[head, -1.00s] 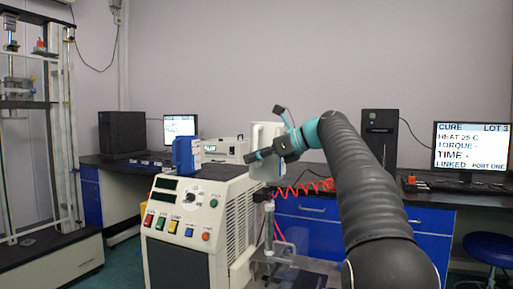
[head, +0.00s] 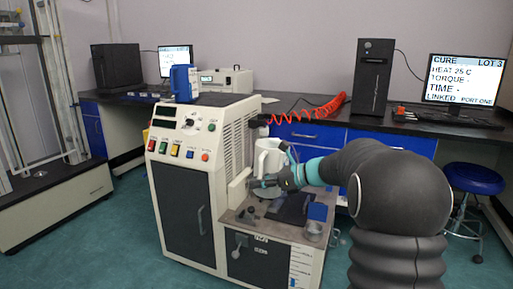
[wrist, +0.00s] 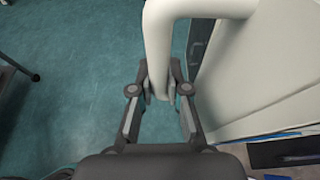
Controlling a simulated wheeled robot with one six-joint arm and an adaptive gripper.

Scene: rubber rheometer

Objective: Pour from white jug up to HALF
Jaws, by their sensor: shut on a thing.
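The white jug (head: 267,157) is upright in the head view, above the low work surface beside the machine. I cannot tell whether its base touches anything. My gripper (head: 284,172) is at its right side. In the wrist view my gripper (wrist: 160,92) is shut on the jug's pale handle (wrist: 159,45), with a finger on each side. The jug's inside and any contents are hidden. A small clear cup (head: 314,231) stands at the front right of the work surface (head: 277,230); its fill level is too small to read.
The machine (head: 185,150) with its buttons rises left of the jug. A blue jug-like container (head: 183,83) stands on its top. A small blue block (head: 318,211) is behind the clear cup. A red coiled hose (head: 310,115) and a blue stool (head: 473,180) are further right.

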